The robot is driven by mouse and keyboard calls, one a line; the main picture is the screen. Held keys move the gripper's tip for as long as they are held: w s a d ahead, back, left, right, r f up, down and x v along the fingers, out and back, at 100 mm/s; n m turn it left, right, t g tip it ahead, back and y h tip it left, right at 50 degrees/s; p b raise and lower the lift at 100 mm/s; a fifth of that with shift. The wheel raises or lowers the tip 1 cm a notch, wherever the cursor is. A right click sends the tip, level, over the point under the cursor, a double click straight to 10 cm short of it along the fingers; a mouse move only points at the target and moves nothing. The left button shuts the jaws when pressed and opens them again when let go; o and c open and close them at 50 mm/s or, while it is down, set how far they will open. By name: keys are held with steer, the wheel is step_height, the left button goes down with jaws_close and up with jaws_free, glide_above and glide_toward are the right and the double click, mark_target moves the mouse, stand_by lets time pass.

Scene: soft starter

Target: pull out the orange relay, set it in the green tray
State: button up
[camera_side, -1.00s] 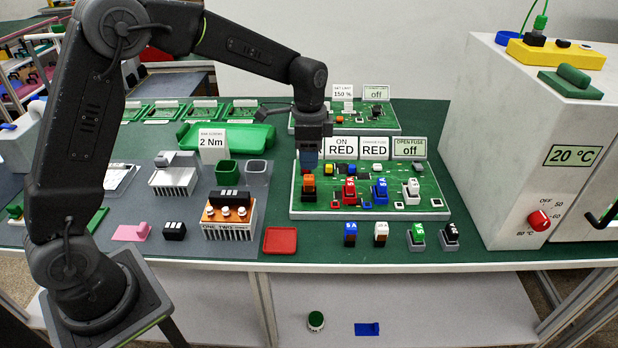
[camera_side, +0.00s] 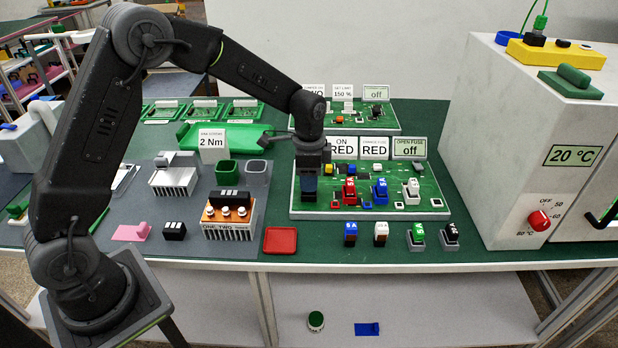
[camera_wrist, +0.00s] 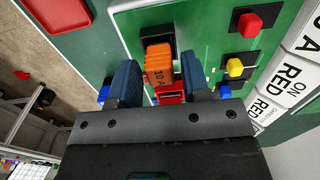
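The orange relay (camera_wrist: 158,65), marked "10 A", stands in a black socket on the green circuit board (camera_wrist: 205,20) in the wrist view. My gripper (camera_wrist: 159,60) is open, with one blue finger on each side of the relay; a gap shows beside the relay. In the side view my gripper (camera_side: 308,190) is down at the board's left end and hides the orange relay.
Red (camera_side: 349,191), blue (camera_side: 381,191) and white (camera_side: 412,191) relays stand in a row to the right of my gripper. A red tray (camera_side: 280,240) lies at the front.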

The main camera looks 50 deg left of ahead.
steer(key=c, duration=0.7)
steer(key=shift+r, duration=0.3)
steer(key=shift+r, duration=0.35)
steer(key=shift+r, duration=0.35)
steer(key=shift+r, duration=0.35)
steer(key=shift+r, duration=0.4)
